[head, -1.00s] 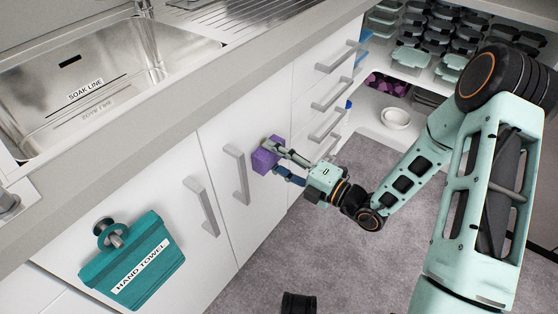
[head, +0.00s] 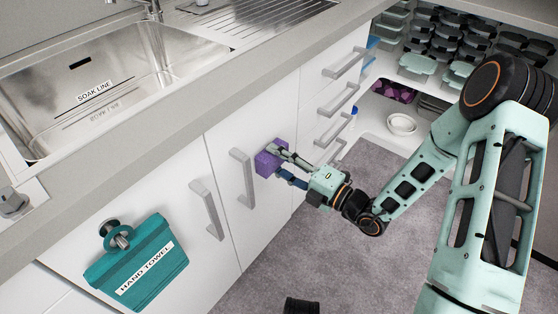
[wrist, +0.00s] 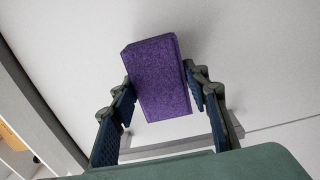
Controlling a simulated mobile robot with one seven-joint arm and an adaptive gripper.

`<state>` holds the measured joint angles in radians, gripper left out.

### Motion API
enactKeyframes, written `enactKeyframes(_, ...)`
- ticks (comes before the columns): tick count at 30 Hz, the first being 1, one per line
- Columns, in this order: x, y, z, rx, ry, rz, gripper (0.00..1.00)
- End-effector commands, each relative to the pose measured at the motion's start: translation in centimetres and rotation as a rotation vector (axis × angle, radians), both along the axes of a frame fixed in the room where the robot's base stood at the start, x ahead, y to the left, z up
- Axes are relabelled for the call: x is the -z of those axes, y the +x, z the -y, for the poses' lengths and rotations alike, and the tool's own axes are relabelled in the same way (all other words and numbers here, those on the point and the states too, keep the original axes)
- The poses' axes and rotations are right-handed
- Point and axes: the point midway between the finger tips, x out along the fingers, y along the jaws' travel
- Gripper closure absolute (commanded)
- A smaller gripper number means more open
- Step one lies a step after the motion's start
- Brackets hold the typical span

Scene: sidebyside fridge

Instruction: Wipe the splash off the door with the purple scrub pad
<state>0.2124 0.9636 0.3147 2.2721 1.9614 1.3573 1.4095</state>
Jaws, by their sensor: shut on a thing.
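The purple scrub pad (head: 267,161) is held at the white cabinet door (head: 228,150), just right of that door's grey handle. My gripper (head: 283,167) is shut on the pad. In the wrist view the pad (wrist: 158,78) sits between the two fingers of my gripper (wrist: 160,95), tilted slightly, with the pale door surface (wrist: 250,60) behind it. The pad appears to be against or very near the door; I cannot tell if it touches. No splash shows on the door; any mark there may be hidden behind the pad.
Grey handles (head: 207,208) stick out from the doors and from the drawers at the right (head: 340,98). A teal hand towel (head: 135,262) hangs on a hook at lower left. The sink (head: 95,90) is above. An open shelf with containers (head: 415,68) stands at the back right.

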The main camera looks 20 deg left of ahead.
Motion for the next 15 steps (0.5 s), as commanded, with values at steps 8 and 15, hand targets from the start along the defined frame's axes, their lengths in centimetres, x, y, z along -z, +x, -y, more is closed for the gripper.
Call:
enactKeyframes(8,0.00,0.19,-0.55,-0.001,0.000,0.000,0.77)
enactKeyframes(15,-0.04,0.35,-1.00,-0.001,0.000,0.000,0.77)
